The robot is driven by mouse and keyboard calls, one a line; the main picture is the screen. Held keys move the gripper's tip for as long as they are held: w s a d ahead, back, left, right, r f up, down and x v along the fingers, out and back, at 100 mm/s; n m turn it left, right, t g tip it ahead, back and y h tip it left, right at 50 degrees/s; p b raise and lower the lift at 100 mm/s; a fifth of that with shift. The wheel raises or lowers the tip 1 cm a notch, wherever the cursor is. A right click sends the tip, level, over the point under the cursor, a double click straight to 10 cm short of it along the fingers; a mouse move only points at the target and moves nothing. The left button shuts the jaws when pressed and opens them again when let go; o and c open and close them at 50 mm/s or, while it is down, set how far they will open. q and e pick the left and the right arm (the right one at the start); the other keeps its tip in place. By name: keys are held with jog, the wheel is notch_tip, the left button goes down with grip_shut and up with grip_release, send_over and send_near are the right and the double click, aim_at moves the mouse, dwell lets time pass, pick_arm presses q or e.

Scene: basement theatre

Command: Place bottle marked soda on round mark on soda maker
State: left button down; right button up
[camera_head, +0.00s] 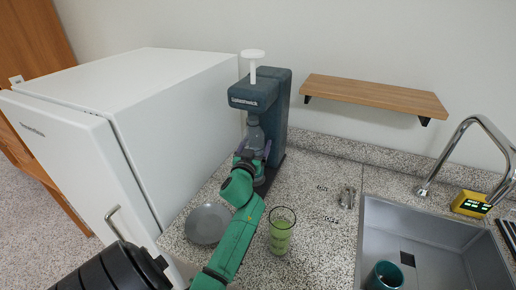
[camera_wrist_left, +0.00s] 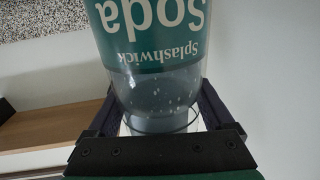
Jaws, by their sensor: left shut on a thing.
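The soda maker (camera_head: 270,105) is a dark blue-grey upright machine with a white knob on top, standing on the counter against the wall. A clear bottle with a teal label reading "Splashwick Soda" (camera_wrist_left: 152,50) fills the middle of the left wrist view. My left gripper (camera_wrist_left: 160,122) is shut around the bottle's narrower section. In the head view the left gripper (camera_head: 254,150) is at the front of the soda maker, with the bottle (camera_head: 255,133) under its overhanging head. My arm and gripper hide the round mark and the bottle's lower end, so I cannot tell whether it touches the base.
A grey plate (camera_head: 207,224) and a glass of green drink (camera_head: 281,238) stand on the counter on either side of my arm. A white fridge (camera_head: 170,110) is close at left. A sink (camera_head: 430,235) holding a teal cup (camera_head: 385,276) lies at right; a wooden shelf (camera_head: 375,95) hangs above.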

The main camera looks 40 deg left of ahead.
pick_arm(q)
jog(key=shift+f, duration=0.75)
jog(key=shift+w+a, duration=0.1)
jog(key=shift+w, duration=0.05)
grip_release()
pick_arm(e)
jog(key=shift+w+a+f, duration=0.15)
jog(key=shift+w+f, duration=0.15)
jog(key=shift+f, duration=0.35)
pick_arm(q)
jog(key=b+v, duration=0.1)
jog(key=v, duration=1.1)
jog(key=shift+r+b, duration=0.2)
jog(key=shift+b, duration=0.15)
pick_arm(e)
jog(key=shift+s+a+f, duration=0.15)
jog(key=shift+f, duration=0.75)
